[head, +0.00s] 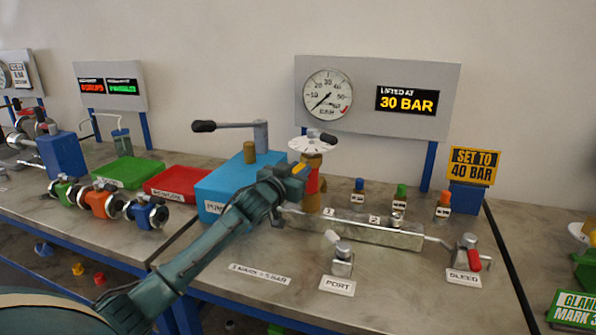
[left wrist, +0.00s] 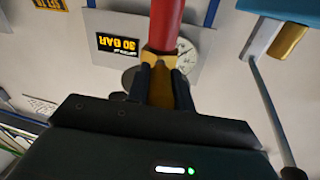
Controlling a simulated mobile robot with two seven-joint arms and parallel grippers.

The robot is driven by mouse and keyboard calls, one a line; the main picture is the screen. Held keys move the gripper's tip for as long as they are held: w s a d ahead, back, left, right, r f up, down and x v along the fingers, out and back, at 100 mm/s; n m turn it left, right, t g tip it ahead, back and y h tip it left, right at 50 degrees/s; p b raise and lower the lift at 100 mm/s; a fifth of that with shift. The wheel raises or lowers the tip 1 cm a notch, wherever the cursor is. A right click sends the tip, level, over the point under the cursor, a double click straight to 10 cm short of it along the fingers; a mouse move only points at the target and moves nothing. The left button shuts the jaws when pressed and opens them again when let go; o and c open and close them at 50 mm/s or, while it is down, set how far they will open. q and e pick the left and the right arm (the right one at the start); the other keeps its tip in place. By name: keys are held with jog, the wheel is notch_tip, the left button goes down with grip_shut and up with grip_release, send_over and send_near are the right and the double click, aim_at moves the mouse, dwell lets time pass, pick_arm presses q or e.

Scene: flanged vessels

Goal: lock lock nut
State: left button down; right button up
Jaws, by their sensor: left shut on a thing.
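An upright valve with a red band (head: 313,184), brass parts and a white marked disc (head: 312,144) on top stands right of the blue pump box. My left gripper (head: 298,172) reaches it from the left, just below the disc. In the left wrist view, which is upside down, the fingers (left wrist: 161,85) are shut on a brass piece (left wrist: 161,92) adjoining the red part (left wrist: 166,22). This brass piece appears to be the lock nut; its far side is hidden. My right gripper is not in view.
The blue pump box (head: 220,185) with its long lever (head: 222,126) stands close left of the valve. A metal manifold (head: 360,231) runs right toward the bleed valve (head: 468,252). The display (head: 406,101) reads "lifted at 30 BAR"; a sign (head: 474,165) says "set to 40 BAR".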

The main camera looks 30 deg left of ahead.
pick_arm(q)
jog(key=shift+d, duration=0.1)
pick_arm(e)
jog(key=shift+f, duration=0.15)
pick_arm(q)
jog(key=shift+d+f+n+y+b, duration=0.15)
jog(key=shift+d+n+y+b, duration=0.2)
jog(key=shift+y+b, duration=0.3)
jog(key=w+d+n+g+y+b, duration=0.4)
jog(key=n+g+y+b, duration=0.6)
jog(key=y+b, duration=0.3)
jog(key=shift+d+r+n+y+b, duration=0.2)
jog(key=shift+d+n+y+b, duration=0.15)
jog(key=shift+d+n+b, duration=0.55)
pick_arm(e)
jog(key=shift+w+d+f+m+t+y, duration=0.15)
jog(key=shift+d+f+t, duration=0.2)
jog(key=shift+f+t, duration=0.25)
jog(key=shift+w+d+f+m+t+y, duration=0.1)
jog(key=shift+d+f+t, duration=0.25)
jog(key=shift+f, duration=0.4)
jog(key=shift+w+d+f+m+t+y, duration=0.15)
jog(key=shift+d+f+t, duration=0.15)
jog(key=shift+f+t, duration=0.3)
pick_arm(q)
jog(key=shift+a+r, duration=0.1)
jog(key=shift+a, duration=0.15)
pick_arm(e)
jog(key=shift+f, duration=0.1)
